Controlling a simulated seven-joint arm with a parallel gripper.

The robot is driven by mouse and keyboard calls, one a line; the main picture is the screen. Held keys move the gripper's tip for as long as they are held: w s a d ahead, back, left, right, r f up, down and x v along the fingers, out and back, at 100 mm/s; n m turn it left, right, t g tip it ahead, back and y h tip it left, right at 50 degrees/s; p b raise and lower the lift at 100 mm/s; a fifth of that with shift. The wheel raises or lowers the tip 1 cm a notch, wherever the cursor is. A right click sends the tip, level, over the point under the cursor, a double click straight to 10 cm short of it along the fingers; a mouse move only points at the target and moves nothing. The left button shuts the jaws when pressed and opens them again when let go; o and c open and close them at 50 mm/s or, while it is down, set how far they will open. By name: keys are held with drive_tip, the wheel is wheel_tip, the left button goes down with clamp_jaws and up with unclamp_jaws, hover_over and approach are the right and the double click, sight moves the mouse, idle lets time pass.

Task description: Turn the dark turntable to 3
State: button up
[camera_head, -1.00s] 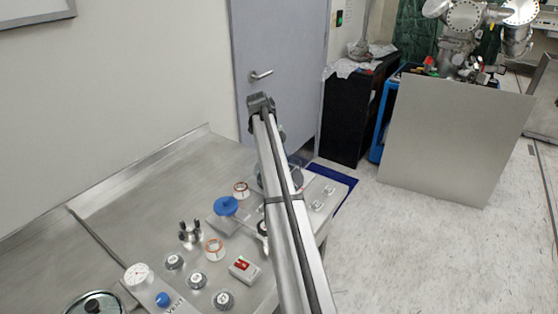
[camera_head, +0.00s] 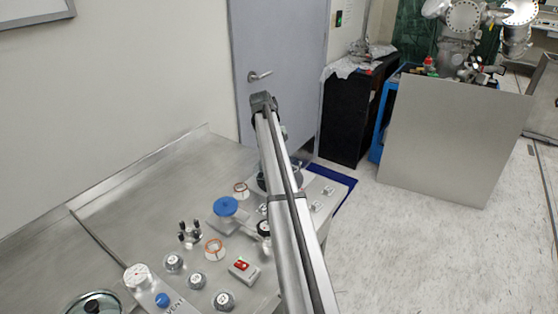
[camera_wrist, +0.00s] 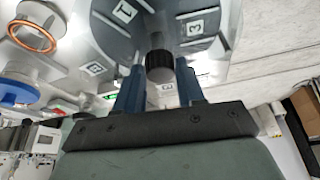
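The dark turntable (camera_wrist: 152,30) is a dark grey disc at the top of the wrist view, with white tiles marked 1 and 3 on it. Its black ribbed knob (camera_wrist: 160,66) stands out near the disc's lower edge. My gripper (camera_wrist: 160,82) has a blue finger on each side of the knob. The gap between the fingers is about as wide as the knob, and I cannot tell whether they press on it. In the head view the turntable is mostly hidden behind my arm.
The steel bench carries a blue knob (camera_head: 226,206), an orange-ringed port (camera_head: 214,249), a red switch box (camera_head: 243,269) and several small numbered fittings left of my arm. A copper-ringed port (camera_wrist: 33,36) lies left in the wrist view. Open floor is at right.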

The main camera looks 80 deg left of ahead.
drive_tip(key=o, duration=0.4)
drive_tip(key=shift+c, duration=0.2)
